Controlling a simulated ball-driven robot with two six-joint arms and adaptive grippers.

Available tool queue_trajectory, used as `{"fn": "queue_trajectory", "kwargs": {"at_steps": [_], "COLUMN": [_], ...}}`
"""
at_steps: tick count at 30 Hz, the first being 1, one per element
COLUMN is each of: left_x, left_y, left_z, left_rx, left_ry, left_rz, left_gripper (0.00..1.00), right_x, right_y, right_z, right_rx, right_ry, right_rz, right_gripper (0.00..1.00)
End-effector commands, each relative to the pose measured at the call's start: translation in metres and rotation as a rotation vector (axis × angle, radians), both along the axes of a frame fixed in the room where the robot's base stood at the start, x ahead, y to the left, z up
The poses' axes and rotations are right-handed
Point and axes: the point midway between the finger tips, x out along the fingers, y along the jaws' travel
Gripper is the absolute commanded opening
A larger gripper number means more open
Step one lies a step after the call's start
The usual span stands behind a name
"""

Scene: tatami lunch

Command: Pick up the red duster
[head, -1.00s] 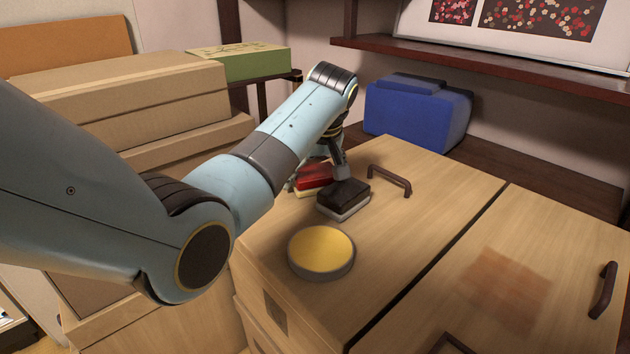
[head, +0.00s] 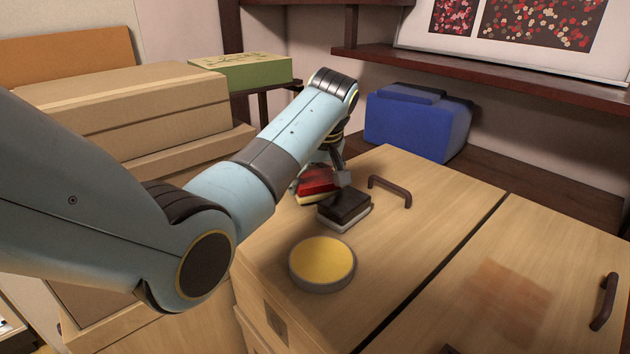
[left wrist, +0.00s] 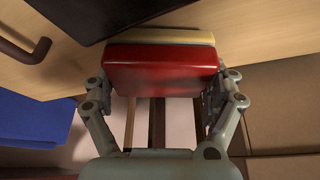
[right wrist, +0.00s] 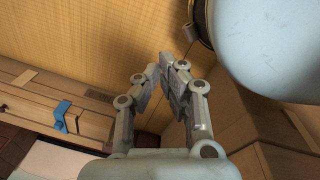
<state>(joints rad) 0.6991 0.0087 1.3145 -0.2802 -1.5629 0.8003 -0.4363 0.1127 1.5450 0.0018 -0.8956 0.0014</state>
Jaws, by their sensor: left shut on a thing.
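The red duster (head: 316,182) has a red top and a cream underside. In the left wrist view the red duster (left wrist: 163,68) sits between the fingers of my left gripper (left wrist: 165,92), which is shut on it. In the head view my left gripper (head: 329,176) is at the cabinet's far left edge, partly hidden by my own arm. The duster looks slightly raised and tilted there. A black duster (head: 344,208) with a pale underside lies just in front of it. My right gripper (right wrist: 165,78) shows in the right wrist view, empty, its fingers together.
The wooden cabinet top (head: 410,240) holds a round yellow-topped tin (head: 322,262) and a dark handle (head: 390,190). A blue bag (head: 415,122) stands behind. Cardboard boxes (head: 140,105) and a green box (head: 240,70) are at the left. The cabinet's middle is clear.

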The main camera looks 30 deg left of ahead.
Motion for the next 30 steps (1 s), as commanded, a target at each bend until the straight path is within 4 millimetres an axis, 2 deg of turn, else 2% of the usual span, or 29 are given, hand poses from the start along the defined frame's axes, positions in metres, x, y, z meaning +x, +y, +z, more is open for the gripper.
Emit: {"fn": "queue_trajectory", "kwargs": {"at_steps": [1, 8, 18, 23, 30], "left_x": [0.001, 0.001, 0.001, 0.001, 0.001], "left_y": [0.0, 0.0, 0.0, 0.0, 0.0], "left_z": [0.009, 0.035, 0.078, 0.088, 0.09], "left_rx": [0.0, 0.0, 0.001, 0.001, 0.0], "left_ry": [-0.003, -0.004, -0.005, -0.002, -0.001], "left_rz": [0.0, 0.0, 0.0, 0.001, 0.0], "left_gripper": [0.49, 0.49, 0.49, 0.49, 0.49], "right_x": [-0.003, -0.03, -0.08, -0.094, -0.1], "right_y": [-0.002, -0.01, -0.022, -0.025, -0.026], "right_z": [-0.002, -0.026, -0.053, -0.058, -0.061], "right_rx": [-0.001, -0.006, -0.012, -0.013, -0.014], "right_ry": [0.002, 0.01, 0.024, 0.028, 0.028], "right_rz": [-0.001, -0.006, -0.015, -0.017, -0.017], "right_gripper": [0.0, 0.0, 0.0, 0.0, 0.0]}}
